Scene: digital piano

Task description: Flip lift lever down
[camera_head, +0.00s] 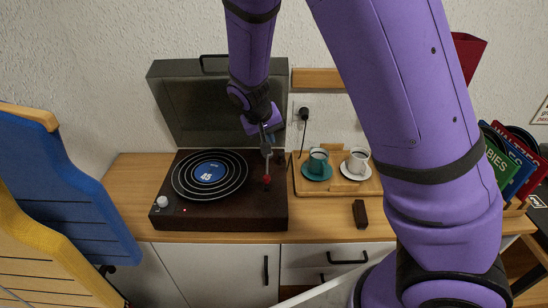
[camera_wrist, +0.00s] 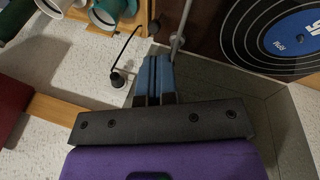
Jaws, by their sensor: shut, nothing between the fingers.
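The record player (camera_head: 235,218) stands on the wooden cabinet with its grey lid (camera_head: 185,110) open at the back. A black record with a blue label (camera_head: 209,173) lies on it, and part of the record shows in the wrist view (camera_wrist: 285,35). The silver tonearm (camera_wrist: 180,30) runs beside my fingers in the wrist view; a small red tip (camera_head: 267,179) shows right of the record in the head view. My gripper (camera_head: 267,148) is shut and empty above the player's back right part. Blue fingertips (camera_wrist: 153,75) touch each other. I cannot make out the lift lever clearly.
A wooden tray (camera_head: 310,189) with a teal cup (camera_head: 318,161) and a white cup (camera_head: 357,162) stands right of the player. A dark block (camera_head: 360,213) lies in front of it. A blue and yellow chair (camera_head: 75,200) stands left.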

